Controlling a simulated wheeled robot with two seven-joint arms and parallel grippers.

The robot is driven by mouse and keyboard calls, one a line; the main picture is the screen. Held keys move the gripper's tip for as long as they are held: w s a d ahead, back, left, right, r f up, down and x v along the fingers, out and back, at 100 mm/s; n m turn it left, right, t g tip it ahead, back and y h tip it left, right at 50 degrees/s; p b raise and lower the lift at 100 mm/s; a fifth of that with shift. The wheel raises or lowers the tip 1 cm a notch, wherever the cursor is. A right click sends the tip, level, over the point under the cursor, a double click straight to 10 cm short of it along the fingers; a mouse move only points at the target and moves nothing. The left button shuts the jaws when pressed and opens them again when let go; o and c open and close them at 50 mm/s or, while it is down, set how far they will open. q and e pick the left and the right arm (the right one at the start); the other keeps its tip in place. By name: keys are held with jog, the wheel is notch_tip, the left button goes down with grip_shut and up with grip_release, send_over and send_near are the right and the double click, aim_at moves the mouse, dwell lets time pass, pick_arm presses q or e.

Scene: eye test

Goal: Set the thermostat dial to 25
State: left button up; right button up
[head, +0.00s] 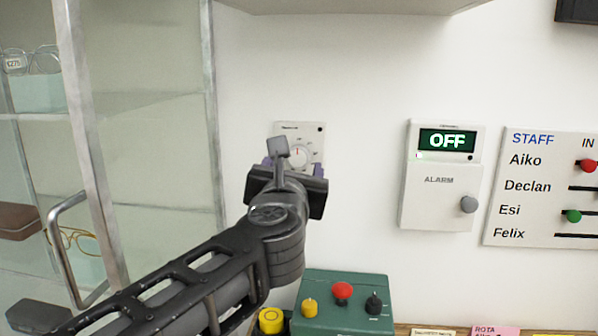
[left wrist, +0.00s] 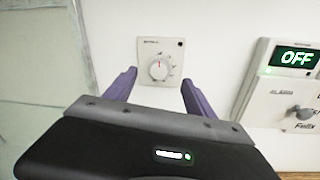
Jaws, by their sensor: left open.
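The thermostat is a white square plate (head: 312,137) on the wall, partly hidden behind my left gripper in the head view. Its round white dial (head: 300,156) shows just past the gripper. In the left wrist view the whole plate (left wrist: 173,47) and dial (left wrist: 158,70) are in sight, with small marks around the dial too small to read. My left gripper (left wrist: 157,84) is open, its two purple fingers apart below and to either side of the dial, holding nothing. In the head view the gripper (head: 284,165) is in front of the thermostat; its fingers are mostly hidden. My right gripper is not in view.
An alarm box (head: 440,208) reading OFF, with a grey knob, hangs to the right, beside a staff board (head: 535,174). A glass cabinet (head: 150,110) stands on the left. A green box (head: 345,318) with red, yellow and black controls sits below.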

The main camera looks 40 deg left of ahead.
aim_at(298, 157)
pick_arm(q)
jog(key=shift+w+a+f, duration=0.3)
jog(key=shift+w+f, duration=0.1)
jog(key=shift+f, duration=0.25)
jog(key=shift+b+x, duration=0.35)
jog(key=shift+x, duration=3.55)
jog(key=c, duration=1.4)
